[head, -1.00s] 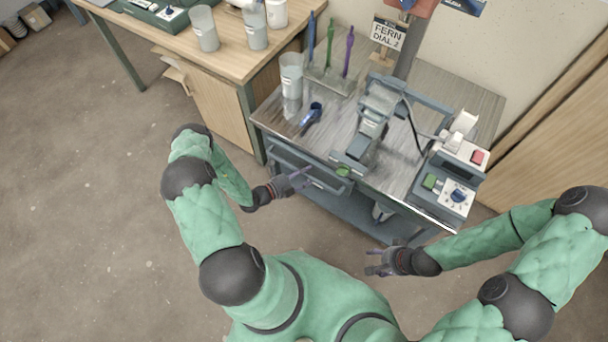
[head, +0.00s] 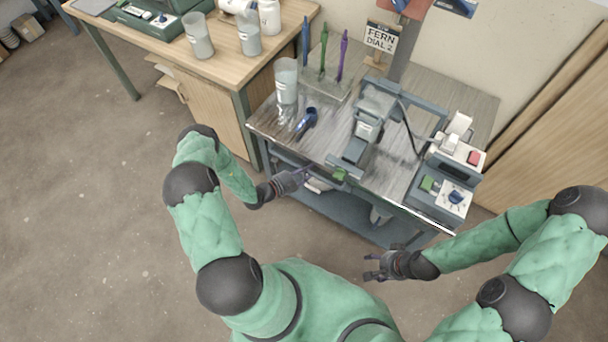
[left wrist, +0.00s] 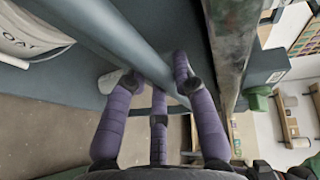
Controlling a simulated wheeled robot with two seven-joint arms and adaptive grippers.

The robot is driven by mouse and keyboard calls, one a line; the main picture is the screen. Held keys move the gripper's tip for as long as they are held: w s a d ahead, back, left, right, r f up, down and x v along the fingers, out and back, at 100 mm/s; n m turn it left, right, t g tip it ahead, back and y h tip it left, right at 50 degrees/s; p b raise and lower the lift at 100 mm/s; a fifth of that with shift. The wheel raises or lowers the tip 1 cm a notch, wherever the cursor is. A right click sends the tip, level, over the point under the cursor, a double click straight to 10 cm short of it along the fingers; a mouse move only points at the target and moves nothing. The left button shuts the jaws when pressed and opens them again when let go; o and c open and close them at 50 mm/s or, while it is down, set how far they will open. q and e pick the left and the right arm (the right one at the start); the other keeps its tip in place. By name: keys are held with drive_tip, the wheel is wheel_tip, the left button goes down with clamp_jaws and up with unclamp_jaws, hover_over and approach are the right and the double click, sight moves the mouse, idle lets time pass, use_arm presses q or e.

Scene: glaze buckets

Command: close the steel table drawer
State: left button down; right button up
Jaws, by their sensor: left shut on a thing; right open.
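The steel table (head: 390,190) stands ahead of me. Its drawer is mostly hidden in the head view, under the tabletop's front edge and behind my left gripper. My left gripper (head: 304,177) is at the drawer front, just below that edge. In the left wrist view, the purple fingers of my left gripper (left wrist: 160,78) are closed at a long grey bar (left wrist: 125,38), which looks like the drawer's front or handle; the exact contact is partly hidden. My right gripper (head: 370,266) is open and empty, in front of the table's right part, apart from it.
On the tabletop stand a grey press-like machine (head: 362,135), a control box (head: 447,185), a clear beaker (head: 286,82) and a blue tool (head: 306,122). A lower shelf (head: 350,215) lies beneath. A wooden bench (head: 180,45) stands left. The floor (head: 90,210) is clear.

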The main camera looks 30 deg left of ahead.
use_arm(q)
drive_tip(key=shift+w+a, duration=0.1)
drive_tip(key=shift+w, duration=0.05)
drive_tip(key=c, duration=1)
unclamp_jaws()
drive_tip(key=shift+w, duration=0.1)
drive_tip(key=v, duration=1.2)
